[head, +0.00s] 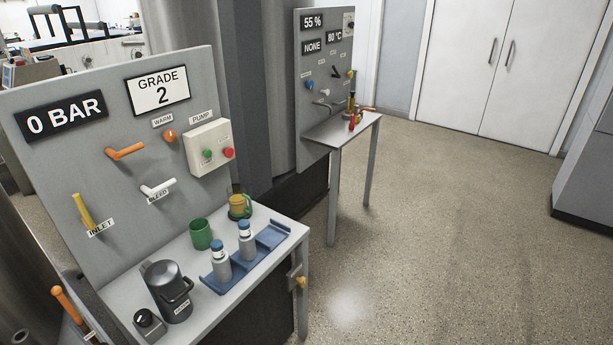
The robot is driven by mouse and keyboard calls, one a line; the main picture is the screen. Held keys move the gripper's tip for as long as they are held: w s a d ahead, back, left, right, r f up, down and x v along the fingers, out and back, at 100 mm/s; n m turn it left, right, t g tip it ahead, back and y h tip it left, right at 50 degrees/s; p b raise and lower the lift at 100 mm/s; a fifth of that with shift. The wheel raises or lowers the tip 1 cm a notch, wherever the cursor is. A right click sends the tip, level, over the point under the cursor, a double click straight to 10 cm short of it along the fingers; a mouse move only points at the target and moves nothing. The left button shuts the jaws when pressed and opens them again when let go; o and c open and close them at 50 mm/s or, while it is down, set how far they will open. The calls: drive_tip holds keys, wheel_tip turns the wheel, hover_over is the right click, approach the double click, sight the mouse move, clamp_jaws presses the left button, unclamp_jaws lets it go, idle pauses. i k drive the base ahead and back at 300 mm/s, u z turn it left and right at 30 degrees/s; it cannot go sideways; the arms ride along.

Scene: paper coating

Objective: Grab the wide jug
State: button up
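A wide dark grey jug (165,291) stands upright on the near table, towards its front left. It has a side handle on its right and a small white label low on its body, too small to read surely. My gripper is not in view, and nothing holds the jug.
Beside the jug are a black knob box (149,325), a green cup (201,234), a yellow-green mug (240,206) and a blue tray (273,238) with two grey bottles. A panel (75,165) with levers rises behind. A second table (343,130) stands farther back. Floor at right is clear.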

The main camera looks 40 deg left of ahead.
sight(236, 197)
drive_tip(key=z, duration=0.05)
drive_tip(key=i, duration=1.5)
drive_tip(key=u, duration=3.25)
drive_tip(key=i, duration=1.5)
